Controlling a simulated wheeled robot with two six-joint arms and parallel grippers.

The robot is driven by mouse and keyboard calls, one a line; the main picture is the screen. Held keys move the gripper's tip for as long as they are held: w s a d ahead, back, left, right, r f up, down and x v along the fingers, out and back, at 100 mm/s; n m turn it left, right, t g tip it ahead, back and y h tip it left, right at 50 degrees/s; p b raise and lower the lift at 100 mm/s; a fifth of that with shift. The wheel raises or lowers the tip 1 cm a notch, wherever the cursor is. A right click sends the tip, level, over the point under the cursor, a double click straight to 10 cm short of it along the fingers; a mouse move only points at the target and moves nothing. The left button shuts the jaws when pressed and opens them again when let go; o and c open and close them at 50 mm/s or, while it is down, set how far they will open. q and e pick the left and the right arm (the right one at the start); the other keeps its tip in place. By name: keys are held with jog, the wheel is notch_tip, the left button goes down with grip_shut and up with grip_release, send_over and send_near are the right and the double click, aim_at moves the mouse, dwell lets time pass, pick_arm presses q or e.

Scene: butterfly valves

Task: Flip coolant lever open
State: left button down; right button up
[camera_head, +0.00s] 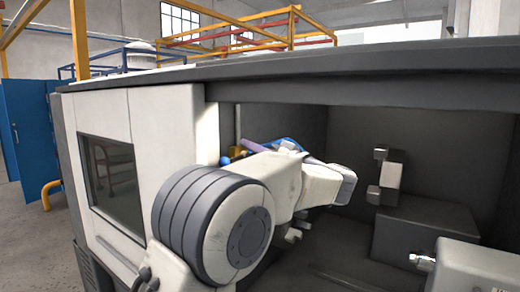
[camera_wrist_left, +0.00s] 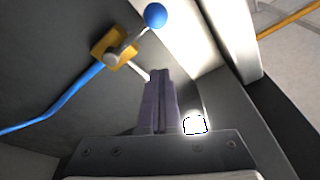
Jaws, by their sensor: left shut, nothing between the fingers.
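The coolant valve has a brass-yellow body (camera_wrist_left: 125,45) and a lever ending in a blue ball knob (camera_wrist_left: 155,15), at the top of the left wrist view. The lever slants up and right from its pivot. A blue pipe (camera_wrist_left: 60,108) runs from the body to the lower left. In the head view the blue knob (camera_head: 225,160) shows small beside the door edge, partly behind my arm. My left gripper (camera_wrist_left: 158,74) is shut and empty, its purple-grey fingers pointing toward the valve. I cannot tell whether they touch the thin pale rod below the body. My right gripper is not in view.
The white machine door (camera_head: 165,130) with a dark window stands left of the opening. A dark overhang (camera_head: 370,92) crosses above. Inside are a grey block (camera_head: 425,230) and a pale housing (camera_head: 470,268) at the right.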

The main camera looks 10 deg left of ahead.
aim_at(235, 159)
pick_arm(q)
jog(key=p+x, duration=0.1)
jog(key=x, duration=0.3)
jog(key=shift+r, duration=0.15)
jog(key=f, duration=0.1)
jog(key=s, duration=0.1)
jog(key=f, duration=0.1)
jog(key=shift+s+a+f, duration=0.15)
jog(key=shift+a+f, duration=0.1)
jog(key=shift+f, duration=0.05)
jog(key=shift+s+a+f, duration=0.1)
jog(key=shift+s+f, duration=0.25)
jog(key=shift+f, duration=0.15)
jog(key=shift+f, duration=0.1)
jog(key=shift+a+f+n+b, duration=0.1)
jog(key=shift+f+n+b, duration=0.1)
jog(key=shift+n+b, duration=0.4)
